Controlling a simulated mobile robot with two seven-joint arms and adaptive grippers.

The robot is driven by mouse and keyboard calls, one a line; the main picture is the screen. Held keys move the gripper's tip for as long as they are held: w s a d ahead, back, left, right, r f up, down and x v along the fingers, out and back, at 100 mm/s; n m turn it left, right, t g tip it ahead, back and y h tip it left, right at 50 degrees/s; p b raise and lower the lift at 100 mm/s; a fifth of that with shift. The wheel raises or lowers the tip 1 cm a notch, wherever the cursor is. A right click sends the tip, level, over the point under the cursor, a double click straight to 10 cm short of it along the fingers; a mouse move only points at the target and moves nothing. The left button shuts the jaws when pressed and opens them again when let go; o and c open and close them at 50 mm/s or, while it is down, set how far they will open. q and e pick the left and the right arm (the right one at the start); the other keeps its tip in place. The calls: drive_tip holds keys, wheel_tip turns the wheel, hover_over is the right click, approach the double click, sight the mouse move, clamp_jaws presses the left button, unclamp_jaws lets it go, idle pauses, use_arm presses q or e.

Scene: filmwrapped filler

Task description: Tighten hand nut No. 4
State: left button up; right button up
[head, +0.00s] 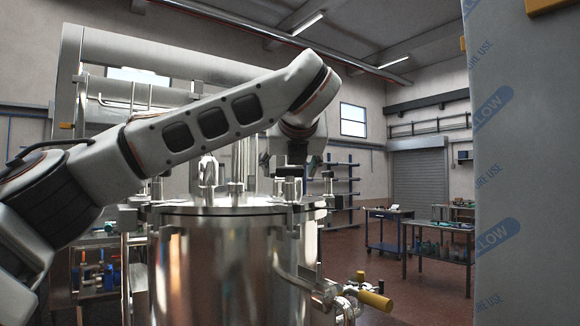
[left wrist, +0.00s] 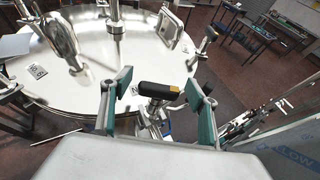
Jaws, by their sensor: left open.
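A steel tank (head: 215,265) with a round polished lid stands in front of me in the head view. My left arm reaches over it from the left, and the left gripper (head: 290,163) points down above the lid's right side. In the left wrist view the lid (left wrist: 75,101) fills the upper left. The two teal fingers of the left gripper (left wrist: 160,86) are open and apart. A dark hand nut (left wrist: 157,91) with a yellow mark shows between them, near the lid's edge; contact cannot be told. No number is readable on it. My right gripper is not in view.
Metal fittings stand up from the lid. A valve with a yellow-brown handle (head: 375,300) juts from the tank's lower right. A tall wrapped panel (head: 522,180) blocks the right side. Work tables (head: 440,240) stand farther back, with open floor before them.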

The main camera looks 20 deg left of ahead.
use_arm(q)
drive_tip(key=c, duration=1.1)
drive_tip(key=shift+b, duration=0.3)
drive_tip(key=shift+c, duration=0.2)
